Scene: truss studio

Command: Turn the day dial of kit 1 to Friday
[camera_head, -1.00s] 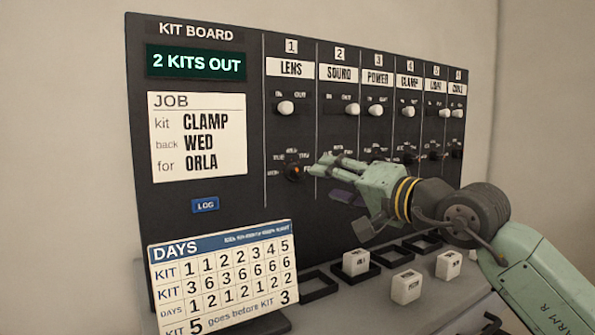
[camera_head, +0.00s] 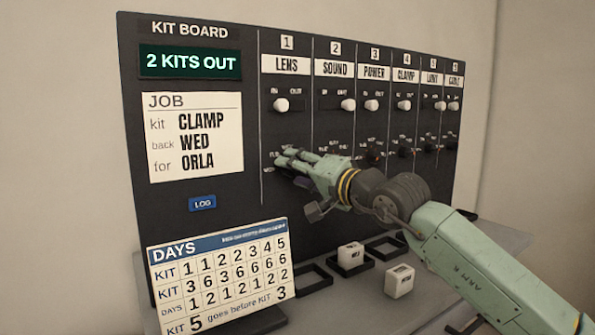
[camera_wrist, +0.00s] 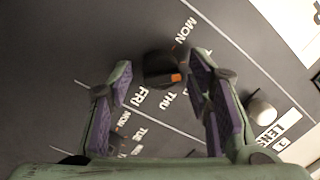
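The day dial of kit 1 (camera_wrist: 158,68) is a dark knob with an orange mark, under the LENS label (camera_head: 286,65). In the wrist view the mark points to the lower right, near THU; the FRI label (camera_wrist: 140,97) is at the lower left of the knob. MON shows above right; another label is partly behind the right finger. My gripper (camera_wrist: 162,70) is open, with one purple-padded finger on each side of the knob. Contact cannot be told. In the head view my gripper (camera_head: 284,162) covers the dial.
The kit 2 dial labels (camera_wrist: 130,128) lie close beside the left finger. A white kit 1 switch knob (camera_wrist: 262,108) is beyond the right finger. The DAYS card (camera_head: 220,275) and white blocks (camera_head: 400,281) stand on the ledge below.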

